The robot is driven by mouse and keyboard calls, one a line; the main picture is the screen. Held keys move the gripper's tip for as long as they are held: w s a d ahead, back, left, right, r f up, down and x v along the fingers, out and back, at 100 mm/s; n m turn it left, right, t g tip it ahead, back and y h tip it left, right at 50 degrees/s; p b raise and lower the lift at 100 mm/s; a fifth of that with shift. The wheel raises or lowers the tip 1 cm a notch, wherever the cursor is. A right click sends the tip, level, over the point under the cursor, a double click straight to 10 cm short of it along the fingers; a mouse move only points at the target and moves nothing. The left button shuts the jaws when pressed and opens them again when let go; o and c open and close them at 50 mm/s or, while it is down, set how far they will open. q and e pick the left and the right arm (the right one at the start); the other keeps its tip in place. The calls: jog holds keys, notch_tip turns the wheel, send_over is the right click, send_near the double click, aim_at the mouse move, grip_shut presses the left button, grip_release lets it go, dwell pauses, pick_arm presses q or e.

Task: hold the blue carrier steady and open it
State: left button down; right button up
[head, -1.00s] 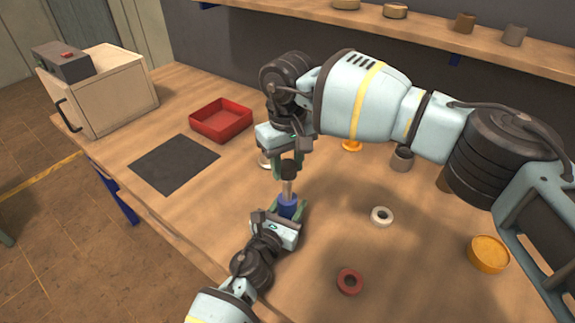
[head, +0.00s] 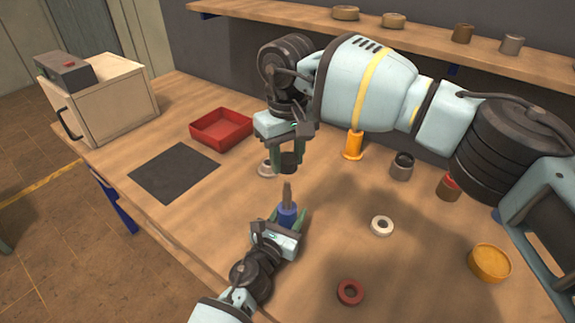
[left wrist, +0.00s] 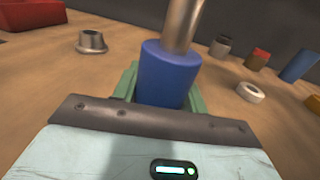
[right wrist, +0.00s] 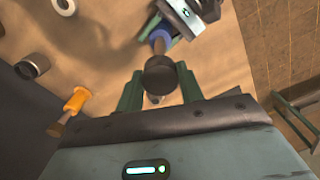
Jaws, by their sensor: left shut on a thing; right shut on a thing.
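The blue carrier (head: 288,218) stands upright at the middle of the bench, with a bare metal rod (head: 287,194) rising from its top. My left gripper (head: 286,225) is shut around the blue body, which the left wrist view also shows between the fingers (left wrist: 167,74). My right gripper (head: 288,156) is above it, pointing down and shut on a black cap (right wrist: 160,75). In the head view the cap (head: 289,163) hangs clear above the rod's tip, with a gap between them.
A red tray (head: 221,143) and a dark mat (head: 175,172) lie to the left. An orange flanged piece (head: 353,145), a grey cup (head: 402,167), a white ring (head: 382,225), a red ring (head: 350,291) and a yellow round piece (head: 490,262) stand to the right.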

pick_arm(q)
jog(key=c, duration=0.7)
grip_release()
pick_arm(e)
jog(key=shift+r, duration=0.1)
pick_arm(q)
jog(key=shift+s, duration=0.1)
jog(key=shift+s+a, duration=0.2)
jog(key=shift+s, duration=0.05)
pick_arm(e)
jog(key=shift+r, duration=0.2)
pick_arm(q)
jog(key=v, duration=0.4)
jog(key=shift+s+p, duration=0.15)
jog(key=shift+p, duration=0.25)
pick_arm(e)
jog(key=shift+r, duration=0.9)
pick_arm(q)
jog(key=v, duration=0.5)
jog(key=shift+s+a+f, duration=0.1)
jog(key=shift+s+a, duration=0.05)
jog(key=shift+s, duration=0.15)
jog(key=shift+s+a, duration=0.3)
jog(key=shift+s, duration=0.3)
